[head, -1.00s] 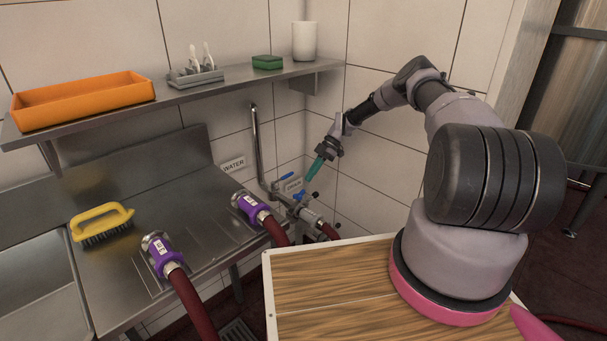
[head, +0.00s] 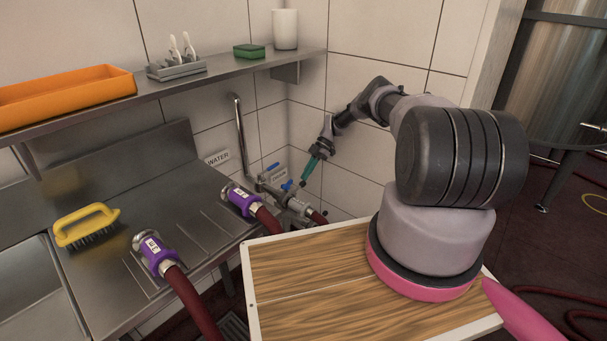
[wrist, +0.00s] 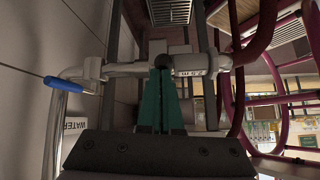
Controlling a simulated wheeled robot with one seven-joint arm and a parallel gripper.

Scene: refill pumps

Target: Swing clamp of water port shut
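The water port (head: 294,203) is a metal pipe fitting low by the wall corner, with blue-handled valves and a red hose joined to it. In the wrist view its pipe (wrist: 128,70) runs across the picture. My gripper (head: 306,180) points down at the fitting from above. Its green fingers (wrist: 163,78) lie together with nothing visible between them. I cannot tell if the tips touch the knob. The clamp's exact position is unclear, partly hidden by the fingers.
Two purple-collared hose ends (head: 241,200) (head: 154,253) lie on the steel counter (head: 190,215), beside a yellow brush (head: 87,226). A shelf (head: 220,75) holds an orange tray (head: 65,97), a green sponge (head: 249,51) and a white cup (head: 285,29). A WATER sign (wrist: 74,125) is on the wall.

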